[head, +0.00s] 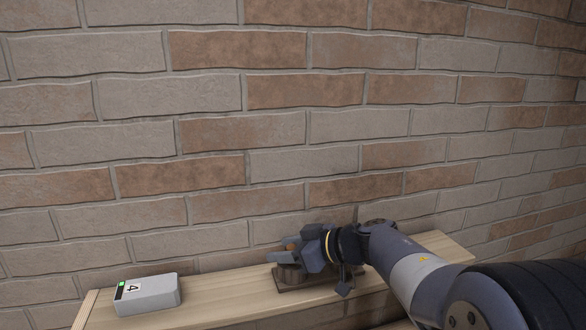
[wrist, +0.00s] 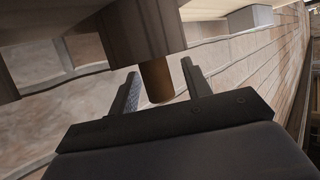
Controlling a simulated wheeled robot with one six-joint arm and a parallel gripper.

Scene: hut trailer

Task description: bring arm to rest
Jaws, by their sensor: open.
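My gripper (head: 283,256) is at the shelf, reaching in from the right in the head view. Its jaws are open. A small brown round peg or knob (head: 292,246) shows between the fingers. In the wrist view the knob (wrist: 156,82) sticks out from a larger brownish body and lies between the two open fingers (wrist: 160,74); I cannot tell whether either finger touches it. In the head view a dark wooden round body (head: 290,275) on a flat dark base (head: 308,283) stands under my gripper, partly hidden by it.
A pale wooden shelf (head: 215,297) runs along a brick wall (head: 275,130) close behind my gripper. A grey box (head: 150,294) marked 4, with a green patch, lies on its left part. The shelf between box and base is clear.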

